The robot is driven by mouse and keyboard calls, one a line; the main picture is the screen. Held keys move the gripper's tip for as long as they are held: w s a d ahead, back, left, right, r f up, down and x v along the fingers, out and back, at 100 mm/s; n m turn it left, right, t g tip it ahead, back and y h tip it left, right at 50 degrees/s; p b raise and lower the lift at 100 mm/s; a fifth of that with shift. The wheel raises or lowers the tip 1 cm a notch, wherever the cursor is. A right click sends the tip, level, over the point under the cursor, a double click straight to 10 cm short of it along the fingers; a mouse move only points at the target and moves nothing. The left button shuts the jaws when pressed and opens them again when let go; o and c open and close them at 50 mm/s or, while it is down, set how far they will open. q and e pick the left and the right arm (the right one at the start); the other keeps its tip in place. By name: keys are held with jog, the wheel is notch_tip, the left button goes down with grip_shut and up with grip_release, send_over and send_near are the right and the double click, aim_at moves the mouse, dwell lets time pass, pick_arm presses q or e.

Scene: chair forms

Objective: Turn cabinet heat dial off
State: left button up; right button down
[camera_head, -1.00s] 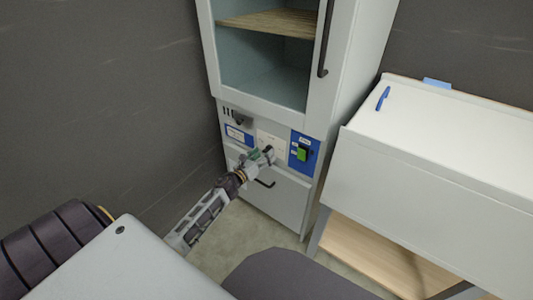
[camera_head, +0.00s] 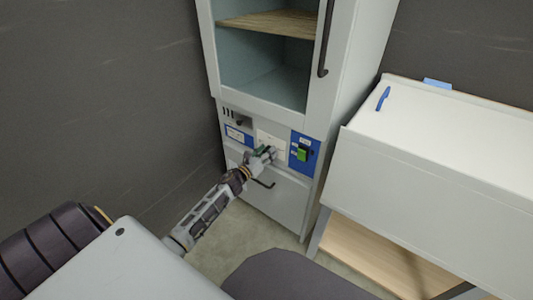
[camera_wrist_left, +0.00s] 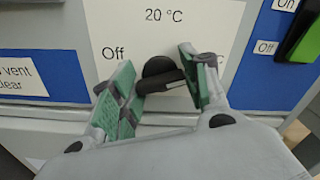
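The heat dial (camera_wrist_left: 158,68) is a black knob with a bar across it, on a white label panel (camera_wrist_left: 200,22) marked "Off" and "20 °C". In the left wrist view its bar lies nearly level, to the lower right of "Off". My left gripper (camera_wrist_left: 157,58) has its green-padded fingers spread, one on each side of the dial. I cannot tell whether the pads touch it. In the head view this gripper (camera_head: 267,152) is at the cabinet (camera_head: 331,110) front and mostly covers the dial. My right gripper is not in view.
A green switch (camera_head: 302,154) on a blue panel sits right of the dial. A black drawer handle (camera_head: 264,184) is just below my gripper. A white bench (camera_head: 440,150) with a blue pen (camera_head: 383,98) stands at right. A dark wall (camera_head: 100,90) is at left.

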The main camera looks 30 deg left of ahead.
pick_arm(q)
jog(key=c, duration=0.3)
